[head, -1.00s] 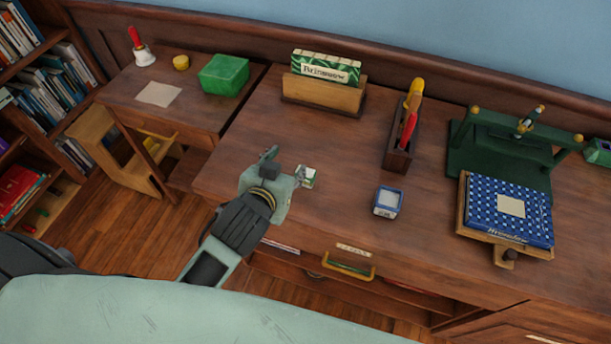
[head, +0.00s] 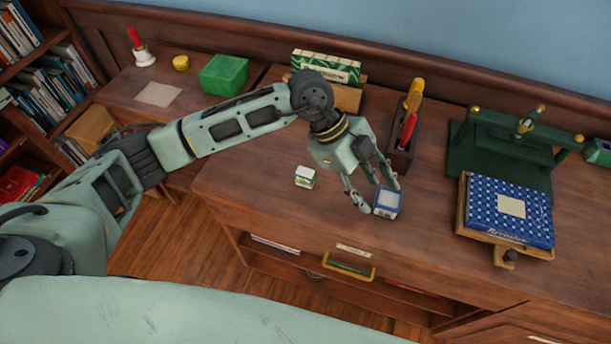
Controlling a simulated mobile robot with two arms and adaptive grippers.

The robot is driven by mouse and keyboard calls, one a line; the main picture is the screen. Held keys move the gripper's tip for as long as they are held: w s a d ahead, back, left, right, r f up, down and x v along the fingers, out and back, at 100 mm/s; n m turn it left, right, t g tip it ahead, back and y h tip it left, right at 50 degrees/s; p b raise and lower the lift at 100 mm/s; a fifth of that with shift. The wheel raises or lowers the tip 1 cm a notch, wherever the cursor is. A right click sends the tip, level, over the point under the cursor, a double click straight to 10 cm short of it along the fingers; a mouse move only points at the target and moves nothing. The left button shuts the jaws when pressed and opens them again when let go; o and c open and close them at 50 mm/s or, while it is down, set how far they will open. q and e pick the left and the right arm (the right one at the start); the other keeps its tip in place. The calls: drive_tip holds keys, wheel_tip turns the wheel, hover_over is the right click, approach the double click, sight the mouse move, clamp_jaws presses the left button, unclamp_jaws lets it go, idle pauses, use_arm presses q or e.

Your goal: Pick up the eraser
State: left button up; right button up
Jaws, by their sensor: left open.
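A small white block with a green band (head: 305,177) lies on the desk top, left of my left gripper; it looks like an eraser. A blue box-like item with a pale top and a white front (head: 387,203) sits near the desk's front edge; I cannot tell for sure which of the two is the eraser. My left gripper (head: 379,197) is open and points down at the blue item, one finger at its left and the other at its upper right. Contact cannot be told. My right gripper is not in view.
Behind the gripper stand a dark holder (head: 400,160) with red and yellow tools and a wooden card rack (head: 347,98). To the right are a green press (head: 500,150) and a blue patterned book (head: 510,207). The desk front between is clear.

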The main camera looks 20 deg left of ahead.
sight(305, 171)
use_arm(q)
drive_tip(key=w+a+n+y, duration=0.1)
drive_tip(key=a+y, duration=0.1)
drive_tip(key=a, duration=0.3)
drive_tip(key=w+a+n+y, duration=0.1)
drive_tip(key=w+a+y, duration=0.1)
drive_tip(key=a, duration=0.3)
drive_tip(key=w+a+f+n+t+y, duration=0.1)
drive_tip(key=w+a+y, duration=0.1)
drive_tip(key=a, duration=0.3)
drive_tip(key=shift+w+a+n+y, duration=0.2)
drive_tip(key=shift+a+n+y, duration=0.1)
drive_tip(key=shift+y, duration=0.2)
drive_tip(key=shift+a+f, duration=0.25)
drive_tip(key=f+p, duration=0.1)
drive_tip(key=f, duration=0.2)
drive_tip(key=f+p, duration=0.1)
drive_tip(key=f, duration=0.2)
drive_tip(key=shift+w+d+f, duration=0.1)
drive_tip(key=shift+d+f, duration=0.1)
drive_tip(key=shift+f, duration=0.4)
drive_tip(key=shift+c, duration=0.3)
clamp_jaws()
